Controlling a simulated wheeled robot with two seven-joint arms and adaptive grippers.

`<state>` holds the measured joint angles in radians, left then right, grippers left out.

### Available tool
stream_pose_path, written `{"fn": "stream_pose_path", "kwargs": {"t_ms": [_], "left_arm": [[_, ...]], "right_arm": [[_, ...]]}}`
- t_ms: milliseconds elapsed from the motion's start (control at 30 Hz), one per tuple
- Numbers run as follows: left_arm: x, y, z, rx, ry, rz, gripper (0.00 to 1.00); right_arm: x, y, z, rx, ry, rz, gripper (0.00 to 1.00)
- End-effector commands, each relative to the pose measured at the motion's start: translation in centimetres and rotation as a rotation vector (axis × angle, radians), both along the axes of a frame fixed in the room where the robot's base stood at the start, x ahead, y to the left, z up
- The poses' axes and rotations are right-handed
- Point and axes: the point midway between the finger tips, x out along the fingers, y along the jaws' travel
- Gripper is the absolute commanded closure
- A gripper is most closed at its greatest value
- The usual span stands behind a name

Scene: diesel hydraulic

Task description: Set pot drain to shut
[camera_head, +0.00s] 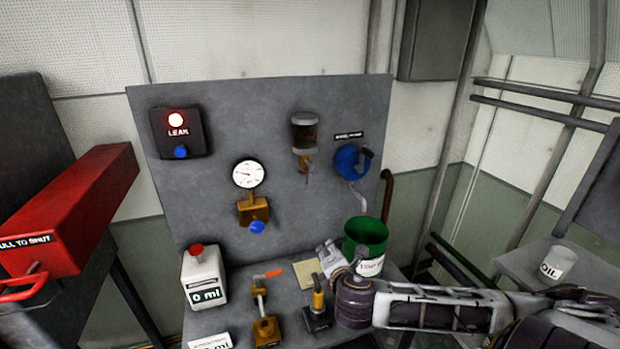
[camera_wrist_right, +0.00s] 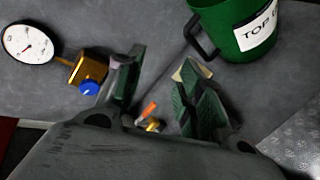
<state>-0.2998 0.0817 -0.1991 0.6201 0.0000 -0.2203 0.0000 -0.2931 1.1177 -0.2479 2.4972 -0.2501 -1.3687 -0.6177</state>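A pot with a dark bowl and grey cap (camera_head: 304,132) is mounted on the upright grey panel. A small tap with a reddish handle (camera_head: 306,169) hangs under it, apparently the pot drain; its handle points roughly down, but I cannot tell whether it is open or shut. My right gripper (camera_head: 328,252) is below that tap, in front of the panel and left of the green can, touching nothing that I can see. In the right wrist view its fingers (camera_wrist_right: 160,88) are spread with nothing held between them. My left gripper is not in view.
The green can (camera_head: 366,238) stands close beside my right gripper. An orange-handled valve (camera_head: 268,275), a yellow-topped fitting (camera_head: 318,300) and a 0 ml box (camera_head: 203,279) stand on the bench. A gauge (camera_head: 248,174), blue pump (camera_head: 348,160) and lit LEAK lamp (camera_head: 176,119) are on the panel.

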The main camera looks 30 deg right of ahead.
Motion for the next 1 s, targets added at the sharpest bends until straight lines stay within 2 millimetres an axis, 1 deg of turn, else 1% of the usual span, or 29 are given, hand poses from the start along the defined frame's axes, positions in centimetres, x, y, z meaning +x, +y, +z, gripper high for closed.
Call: {"fn": "stream_pose_path", "kwargs": {"t_ms": [33,500,1000], "left_arm": [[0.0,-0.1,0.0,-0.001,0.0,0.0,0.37],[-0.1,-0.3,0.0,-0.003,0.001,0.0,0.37],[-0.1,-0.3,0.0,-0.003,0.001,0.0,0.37]], "right_arm": [[0.3,-0.2,0.7,-0.044,-0.007,0.022,0.62],[2.8,-1.4,6.5,-0.435,-0.049,0.196,0.62],[4.5,-1.9,12.5,-0.866,-0.071,0.339,0.62]]}}
